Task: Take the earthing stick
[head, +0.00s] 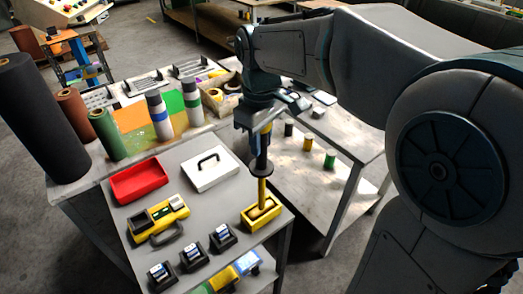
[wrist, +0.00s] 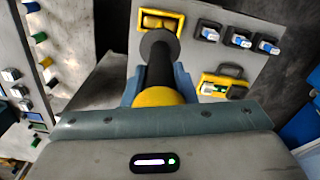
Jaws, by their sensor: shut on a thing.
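The earthing stick (head: 262,165) stands upright, with a black grip, a round dark guard disc and a yellow shaft below. My gripper (head: 262,135) is shut on its upper part. In the wrist view the stick (wrist: 160,68) lies between the two blue-grey fingers of my gripper (wrist: 158,88), its yellow top end nearest the camera. The shaft's lower end reaches down to an open yellow box (head: 248,221) at the table's right corner. I cannot tell whether the tip is inside or just above it. The box also shows in the wrist view (wrist: 179,32), beyond the disc.
The grey table (head: 218,205) also holds a red tray (head: 139,183), a white case (head: 211,175), a yellow tester (head: 158,218) and several black blocks (head: 222,238). Dark, brown and green rolls stand at the left. A lower bench (head: 305,185) with small cylinders is at the right.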

